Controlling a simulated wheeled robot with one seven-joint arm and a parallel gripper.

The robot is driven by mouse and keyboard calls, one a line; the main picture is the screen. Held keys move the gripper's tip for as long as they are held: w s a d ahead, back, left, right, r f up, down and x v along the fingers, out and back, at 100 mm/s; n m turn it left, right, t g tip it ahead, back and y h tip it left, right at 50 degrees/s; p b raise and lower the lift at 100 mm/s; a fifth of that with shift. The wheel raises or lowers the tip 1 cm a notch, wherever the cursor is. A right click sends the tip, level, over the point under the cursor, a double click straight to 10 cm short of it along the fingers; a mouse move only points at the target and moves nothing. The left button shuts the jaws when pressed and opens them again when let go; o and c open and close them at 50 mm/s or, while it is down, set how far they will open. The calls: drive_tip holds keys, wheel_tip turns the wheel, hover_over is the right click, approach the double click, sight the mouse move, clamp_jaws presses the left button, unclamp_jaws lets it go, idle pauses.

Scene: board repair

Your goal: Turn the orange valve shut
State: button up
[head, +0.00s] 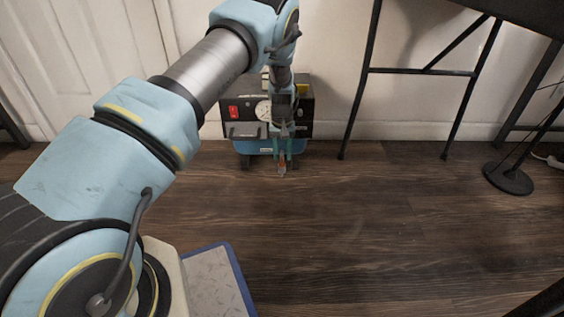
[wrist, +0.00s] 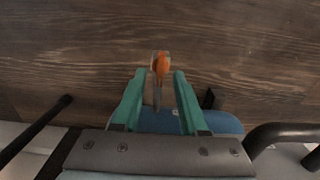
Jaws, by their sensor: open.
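The orange valve (wrist: 160,66) is a small orange handle on a grey stem, in the upper middle of the wrist view. It also shows small in the head view (head: 282,161), low at the front of a box-like unit (head: 238,112) against the wall. My gripper (wrist: 157,74) has two green fingers, spread apart. The valve lies between and just beyond the fingertips in the wrist view, with a visible gap on each side. Touch with the fingers does not show. In the head view my gripper (head: 282,160) hangs in front of the unit and hides part of it.
The unit has a red switch (head: 233,112), a white dial (head: 263,110) and a blue base (head: 250,147). A black-legged table (head: 420,72) stands to the right. A round black stand base (head: 508,179) is farther right. The dark wood floor (head: 370,230) in front is clear.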

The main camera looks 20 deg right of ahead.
drive_tip(key=shift+f, duration=0.9)
clamp_jaws()
